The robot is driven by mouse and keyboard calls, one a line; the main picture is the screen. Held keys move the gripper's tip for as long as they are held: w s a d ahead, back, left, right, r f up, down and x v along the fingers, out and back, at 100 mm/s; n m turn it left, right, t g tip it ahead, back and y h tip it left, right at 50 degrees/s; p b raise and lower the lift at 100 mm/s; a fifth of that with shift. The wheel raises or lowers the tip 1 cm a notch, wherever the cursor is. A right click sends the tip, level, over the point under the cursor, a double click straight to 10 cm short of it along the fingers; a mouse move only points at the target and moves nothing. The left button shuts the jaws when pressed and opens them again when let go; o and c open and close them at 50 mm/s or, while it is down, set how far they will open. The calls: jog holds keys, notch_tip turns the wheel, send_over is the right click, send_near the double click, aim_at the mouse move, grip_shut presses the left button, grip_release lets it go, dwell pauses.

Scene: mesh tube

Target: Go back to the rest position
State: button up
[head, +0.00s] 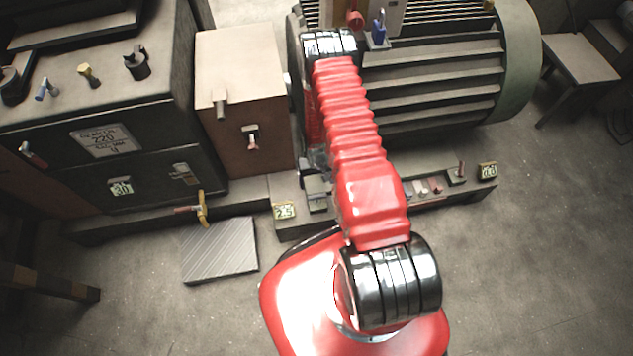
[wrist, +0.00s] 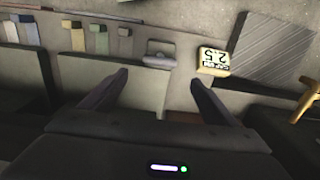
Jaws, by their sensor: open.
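My red arm reaches from the bottom of the head view up to the machine. In the wrist view my gripper (wrist: 150,85) is open, with its two dark fingers apart and nothing between them. The fingers point toward a ledge holding a small grey piece (wrist: 160,56). A pale yellow tag marked 2.5 (wrist: 214,60) lies beside the right finger; it also shows in the head view (head: 284,211). In the head view my arm largely hides the gripper.
A ribbed motor housing (head: 440,75) stands behind the arm. A dark cabinet (head: 105,150) and a brown box (head: 240,90) stand to the left. The floor at right is clear, with a stool (head: 580,58) beyond.

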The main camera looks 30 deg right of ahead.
dwell(0.4)
jog(key=s+a+r+g, duration=0.2)
jog(key=s+r+g, duration=0.1)
jog(key=s, duration=0.5)
jog(key=a+r+n, duration=0.1)
jog(key=a+r, duration=0.1)
jog(key=r, duration=1.4)
jog(key=a+r, duration=0.2)
jog(key=r, duration=1.5)
jog(key=s+a+r+t, duration=0.2)
jog(key=s+r+t, duration=0.1)
jog(key=r, duration=0.6)
jog(key=s+a+r+n+t, duration=0.1)
jog(key=s+a+r+t, duration=0.1)
jog(key=r, duration=0.8)
jog(key=s+a+r+n+t, duration=0.1)
jog(key=s+a+r+t, duration=0.1)
jog(key=s+r, duration=0.3)
notch_tip(320, 180, up, 4)
jog(key=shift+a+r+t, duration=0.25)
jog(key=shift+a+t, duration=0.1)
jog(key=shift+t, duration=0.45)
jog(key=shift+s, duration=0.1)
